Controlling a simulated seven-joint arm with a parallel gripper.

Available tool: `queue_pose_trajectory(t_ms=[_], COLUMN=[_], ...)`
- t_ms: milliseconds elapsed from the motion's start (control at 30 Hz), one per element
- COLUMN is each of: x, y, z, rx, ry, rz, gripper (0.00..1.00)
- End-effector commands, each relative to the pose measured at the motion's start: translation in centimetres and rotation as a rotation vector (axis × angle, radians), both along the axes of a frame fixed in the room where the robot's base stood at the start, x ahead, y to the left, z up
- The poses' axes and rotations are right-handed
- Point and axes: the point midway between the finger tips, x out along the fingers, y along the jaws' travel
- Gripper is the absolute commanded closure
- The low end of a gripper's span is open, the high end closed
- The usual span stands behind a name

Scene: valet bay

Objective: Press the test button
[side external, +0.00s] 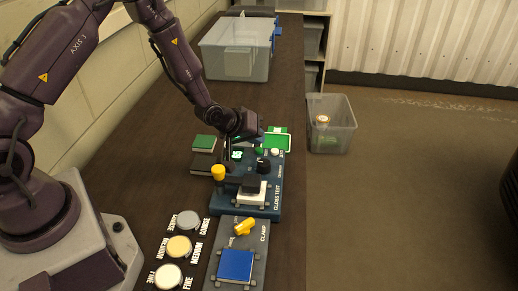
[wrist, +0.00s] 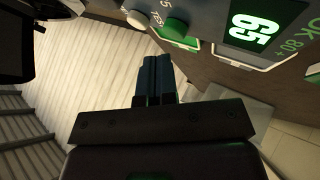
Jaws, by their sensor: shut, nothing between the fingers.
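The gloss test unit (side external: 270,195) is a dark blue box on the bench, with a lit green display. In the wrist view its display (wrist: 262,22) reads 65. A round green button (wrist: 173,27) sits beside a white button (wrist: 137,19) on its panel; lettering by the green one is only partly legible, so I cannot confirm it is the test button. My gripper (wrist: 155,62) is shut and empty, its fingertips just short of the green button in the picture, seemingly apart from it.
A yellow-topped post (side external: 218,173) and a white block (side external: 252,193) are on the unit. A clamp plate (side external: 258,238) with a blue pad lies nearer. Pots of compound (side external: 179,247) stand left. A clear bin (side external: 331,130) is right of the bench.

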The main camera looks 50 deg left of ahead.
Motion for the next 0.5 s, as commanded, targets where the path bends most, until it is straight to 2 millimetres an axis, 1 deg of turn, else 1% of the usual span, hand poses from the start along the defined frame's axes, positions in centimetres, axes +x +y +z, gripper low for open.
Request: queue_pose_trajectory(t_ms=[267,500], x=[0.0,0.1], y=[0.0,0.0], z=[0.2,2.4], rx=[0.000,-0.001], ry=[-0.001,-0.004], rz=[0.000,-0.001], gripper=[1.00,1.00])
